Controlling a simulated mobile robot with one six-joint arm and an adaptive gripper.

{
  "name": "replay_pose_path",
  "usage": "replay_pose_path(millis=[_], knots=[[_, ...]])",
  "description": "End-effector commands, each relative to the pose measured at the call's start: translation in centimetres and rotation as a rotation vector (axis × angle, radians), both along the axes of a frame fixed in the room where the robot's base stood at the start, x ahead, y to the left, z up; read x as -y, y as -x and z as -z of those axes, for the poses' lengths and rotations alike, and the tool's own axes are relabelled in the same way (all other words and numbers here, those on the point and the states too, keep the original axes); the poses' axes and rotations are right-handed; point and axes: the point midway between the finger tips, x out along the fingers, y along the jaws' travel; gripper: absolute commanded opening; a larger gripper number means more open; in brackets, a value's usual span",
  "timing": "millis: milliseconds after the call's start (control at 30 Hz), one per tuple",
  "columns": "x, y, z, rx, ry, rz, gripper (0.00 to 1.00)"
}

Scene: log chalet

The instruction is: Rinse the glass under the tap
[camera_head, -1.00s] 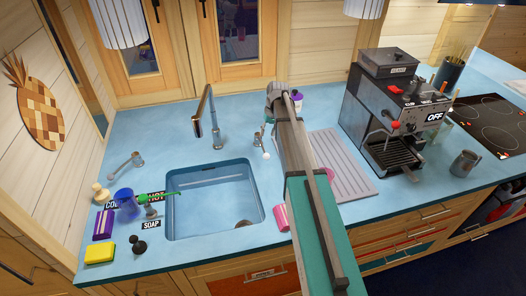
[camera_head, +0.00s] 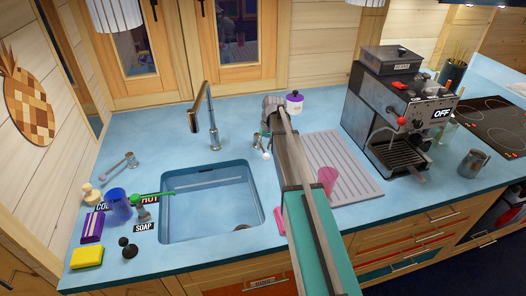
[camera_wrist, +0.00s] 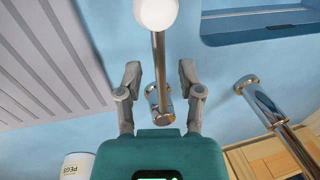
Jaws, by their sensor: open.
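A pink see-through glass (camera_head: 327,180) stands on the grey ribbed drainer (camera_head: 352,178), right of my arm. The chrome tap (camera_head: 211,125) rises behind the blue sink (camera_head: 212,212); I see no water running. A chrome lever with a white ball end (camera_head: 266,155) stands right of the tap. My gripper (camera_head: 271,106) is over the counter near this lever, largely hidden by my arm. In the wrist view my gripper (camera_wrist: 160,75) is open and empty, with the lever (camera_wrist: 160,60) showing between its fingers; I cannot tell whether they touch it.
A blue cup (camera_head: 118,206), purple box (camera_head: 92,228) and yellow sponge (camera_head: 87,257) sit at the left. A pink item (camera_head: 280,220) is partly behind my arm. A pegs jar (camera_head: 294,102) and coffee machine (camera_head: 400,110) stand right.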

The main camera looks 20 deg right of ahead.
Motion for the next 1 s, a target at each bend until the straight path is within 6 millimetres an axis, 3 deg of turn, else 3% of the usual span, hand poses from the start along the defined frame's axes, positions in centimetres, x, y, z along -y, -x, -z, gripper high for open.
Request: replay_pose_path(millis=[533,800,1000], knots=[[-0.2,-0.02,0.67,0.0,0.0,-0.001,0.48],[-0.24,-0.02,0.68,0.0,0.0,-0.001,0.0],[-0.25,-0.02,0.67,0.0,0.0,-0.001,0.0]])
